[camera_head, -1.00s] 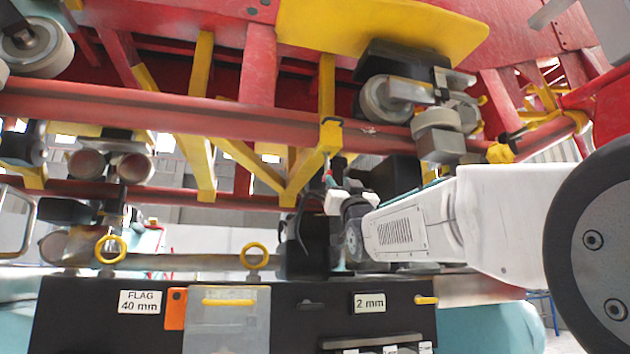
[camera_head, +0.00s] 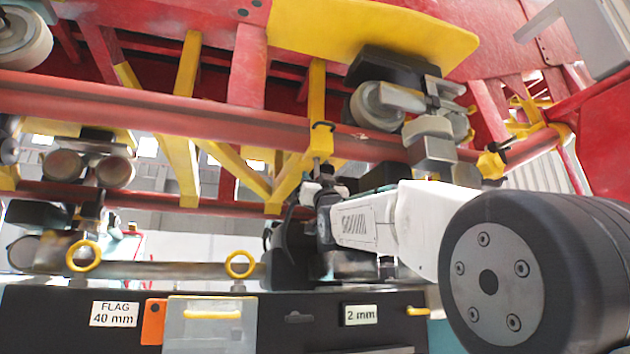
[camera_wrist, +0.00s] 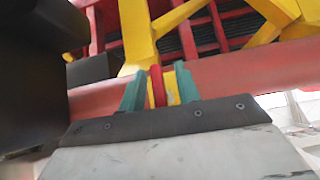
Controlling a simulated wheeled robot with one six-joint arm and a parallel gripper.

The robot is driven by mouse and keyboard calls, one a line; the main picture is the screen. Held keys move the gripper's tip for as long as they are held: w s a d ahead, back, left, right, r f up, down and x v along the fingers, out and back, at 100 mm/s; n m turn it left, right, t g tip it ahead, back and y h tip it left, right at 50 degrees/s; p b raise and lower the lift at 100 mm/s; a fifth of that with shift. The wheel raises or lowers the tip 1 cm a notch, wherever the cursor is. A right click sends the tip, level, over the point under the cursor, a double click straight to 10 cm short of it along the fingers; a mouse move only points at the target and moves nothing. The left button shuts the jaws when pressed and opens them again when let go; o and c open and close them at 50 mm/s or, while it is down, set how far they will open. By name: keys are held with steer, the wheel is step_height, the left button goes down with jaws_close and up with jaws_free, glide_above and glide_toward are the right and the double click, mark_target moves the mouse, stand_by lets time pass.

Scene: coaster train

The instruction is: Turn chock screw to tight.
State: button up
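A yellow clamp-like chock (camera_head: 321,136) sits on the long red rail in the head view. A thin grey screw (camera_head: 316,168) points down from it. My gripper (camera_head: 318,184) is right under the screw, and its fingertips are small and partly hidden there. In the wrist view, the two teal fingers of my gripper (camera_wrist: 160,88) stand apart, pointing at the red rail. A narrow upright red piece (camera_wrist: 157,86), perhaps the screw's handle, lies between them with yellow behind it. A small gap shows on its right side; I see no clear grip on it.
The red rail (camera_head: 200,115) and yellow braces (camera_head: 183,160) crowd the space above my arm. A wheel assembly (camera_head: 400,105) hangs to the upper right. Below stands a black box (camera_head: 258,312) with "FLAG 40 mm" and "2 mm" labels and yellow rings (camera_head: 240,264).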

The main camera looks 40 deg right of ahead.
jaws_close()
steer(key=shift+n+y, duration=0.4)
steer(key=shift+y, duration=0.3)
steer(key=n+y, duration=0.1)
steer(key=y, duration=0.3)
steer(key=n+y, duration=0.2)
steer(key=y, duration=0.2)
steer(key=shift+a+f+n+t+y, duration=0.1)
steer(key=shift+a+n+t+y, duration=0.05)
steer(key=shift+n+t+y, duration=0.2)
steer(key=shift+s+a+n+g+y, duration=0.2)
steer(key=shift+n+g+y, duration=2)
steer(key=shift+g+y, duration=1.3)
steer(key=shift+s+a+n+g+y, duration=0.1)
steer(key=shift+a+n+g+y, duration=0.1)
steer(key=shift+n+g+y, duration=3.15)
steer(key=shift+s+a+n+g+y, duration=0.15)
steer(key=shift+n+g+y, duration=0.85)
steer(key=shift+g+y, duration=2.7)
steer(key=shift+t+y, duration=0.7)
steer(key=shift+y, duration=0.2)
